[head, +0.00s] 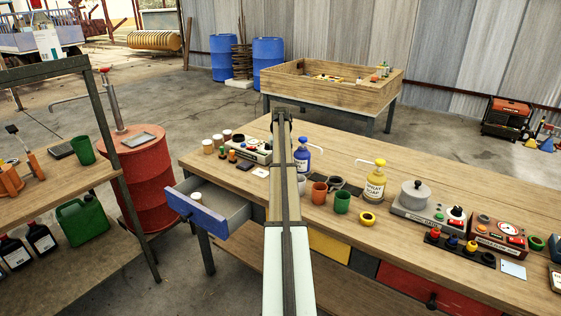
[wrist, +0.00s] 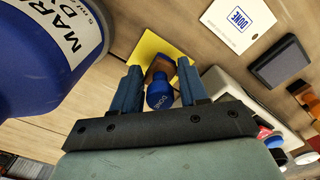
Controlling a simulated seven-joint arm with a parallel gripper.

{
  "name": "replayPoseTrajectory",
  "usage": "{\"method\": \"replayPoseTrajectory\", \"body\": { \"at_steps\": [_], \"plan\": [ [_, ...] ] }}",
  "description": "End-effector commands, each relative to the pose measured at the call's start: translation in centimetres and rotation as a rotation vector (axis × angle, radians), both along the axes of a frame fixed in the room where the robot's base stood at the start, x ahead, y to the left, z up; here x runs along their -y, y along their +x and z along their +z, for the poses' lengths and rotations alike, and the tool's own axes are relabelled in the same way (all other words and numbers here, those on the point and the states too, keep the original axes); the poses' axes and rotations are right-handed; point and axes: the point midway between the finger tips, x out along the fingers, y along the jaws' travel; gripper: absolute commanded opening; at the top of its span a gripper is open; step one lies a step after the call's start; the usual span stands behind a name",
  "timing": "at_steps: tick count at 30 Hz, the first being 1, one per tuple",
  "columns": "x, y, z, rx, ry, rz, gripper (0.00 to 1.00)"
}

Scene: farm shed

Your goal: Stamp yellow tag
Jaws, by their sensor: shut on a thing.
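The yellow tag (wrist: 147,50) lies on the wooden table, partly hidden behind my gripper and the stamp in the wrist view. My gripper (wrist: 160,78) is shut on a stamp (wrist: 159,97) with a blue knob marked DONE and a brown body. The stamp is over the yellow tag; I cannot tell whether it touches it. A white tag (wrist: 238,22) with a blue DONE mark lies beside it; it also shows in the head view (head: 262,173). A dark ink pad (wrist: 279,62) lies to its right. In the head view my arm hides the gripper, stamp and yellow tag.
A blue dye bottle (wrist: 45,45) stands close to the left of my gripper in the wrist view. Several small stamps and a device (head: 252,150) stand near. An open drawer (head: 212,208) with a blue front juts from the table. Cups (head: 342,202) and a soap bottle (head: 375,182) stand right.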

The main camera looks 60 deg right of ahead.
Motion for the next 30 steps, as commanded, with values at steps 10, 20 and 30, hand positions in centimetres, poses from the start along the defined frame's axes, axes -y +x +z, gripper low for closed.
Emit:
{"method": "replayPoseTrajectory", "body": {
  "at_steps": [10, 20, 30],
  "plan": [
    [0.1, 0.0, 2.4, 0.001, -0.001, 0.0, 0.24],
    [0.1, 0.0, 4.4, 0.001, -0.001, 0.0, 0.24],
    [0.0, 0.0, 6.0, 0.0, 0.0, 0.0, 0.24]
  ]
}}
